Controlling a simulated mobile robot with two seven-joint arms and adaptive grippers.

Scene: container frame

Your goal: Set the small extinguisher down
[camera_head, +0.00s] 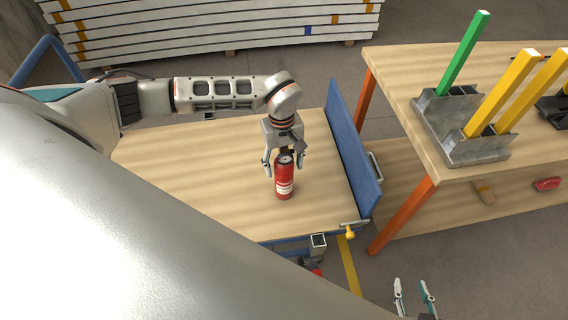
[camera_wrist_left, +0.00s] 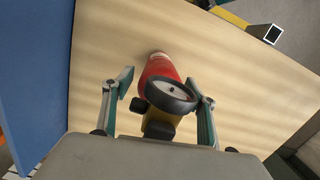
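The small red extinguisher (camera_head: 284,184) with a white label band stands upright on the wooden top of the blue cart (camera_head: 210,180), as far as the head view shows. My left gripper (camera_head: 285,164) is above it, with its fingers on either side of the extinguisher's head. In the left wrist view, the fingers (camera_wrist_left: 162,92) are spread, with gaps to the red body (camera_wrist_left: 158,67) and the round gauge; they do not appear to hold it. My right gripper (camera_head: 414,294) is at the bottom edge, its fingers apart and nothing between them.
A blue panel (camera_head: 352,145) stands along the cart's right edge, close to my left gripper. A workbench (camera_head: 400,90) on the right bears metal holders with green and yellow bars. White stacked panels (camera_head: 220,25) lie behind. The cart top left of the extinguisher is clear.

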